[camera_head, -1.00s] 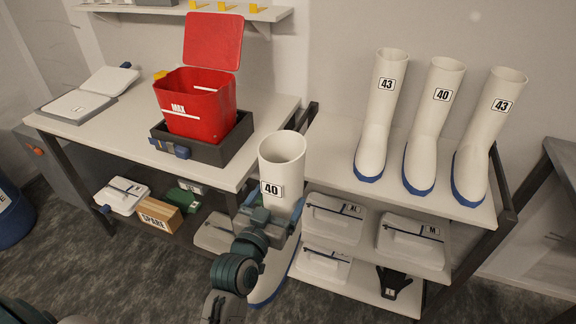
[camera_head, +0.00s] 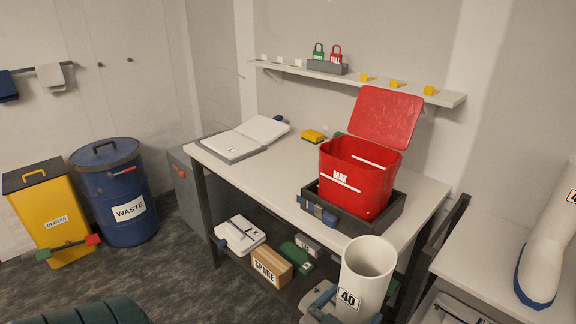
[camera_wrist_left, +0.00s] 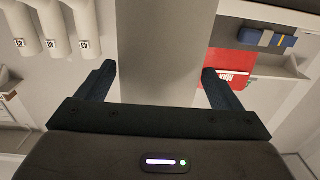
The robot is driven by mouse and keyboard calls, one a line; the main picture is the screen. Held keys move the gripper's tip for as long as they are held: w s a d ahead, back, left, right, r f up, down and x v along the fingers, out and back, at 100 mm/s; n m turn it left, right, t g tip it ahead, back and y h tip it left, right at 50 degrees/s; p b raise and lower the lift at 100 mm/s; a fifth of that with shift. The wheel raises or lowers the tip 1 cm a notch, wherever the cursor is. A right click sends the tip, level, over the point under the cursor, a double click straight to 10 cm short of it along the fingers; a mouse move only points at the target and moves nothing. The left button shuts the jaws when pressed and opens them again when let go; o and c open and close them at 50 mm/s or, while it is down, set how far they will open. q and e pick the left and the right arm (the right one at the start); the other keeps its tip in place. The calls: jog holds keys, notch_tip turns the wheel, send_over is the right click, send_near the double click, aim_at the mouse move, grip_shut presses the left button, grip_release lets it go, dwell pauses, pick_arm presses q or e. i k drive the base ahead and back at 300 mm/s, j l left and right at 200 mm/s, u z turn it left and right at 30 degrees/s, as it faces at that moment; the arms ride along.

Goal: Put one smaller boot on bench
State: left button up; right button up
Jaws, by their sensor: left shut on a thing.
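A white boot labelled 40 (camera_head: 368,262) is upright low in the head view, in front of the bench; its lower part is cut off by the picture edge. My left gripper (camera_wrist_left: 158,88) is shut on its shaft, which fills the gap between the two fingers in the left wrist view (camera_wrist_left: 165,45). In the head view only a bit of this gripper shows beside the boot. The white bench (camera_head: 262,172) stands behind the boot. My right gripper is not in view.
A red lidded bin (camera_head: 352,180) stands in a dark tray (camera_head: 392,212) on the bench. An open binder (camera_head: 232,147) and a yellow sponge (camera_head: 313,136) lie on it. Clear bench top lies left of the tray. Another boot (camera_head: 545,255) stands at right.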

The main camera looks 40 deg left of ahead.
aim_at(304, 178)
jog(key=k+j, duration=0.1)
jog(key=j, duration=1.2)
jog(key=k+j, duration=0.15)
jog(key=j, duration=0.45)
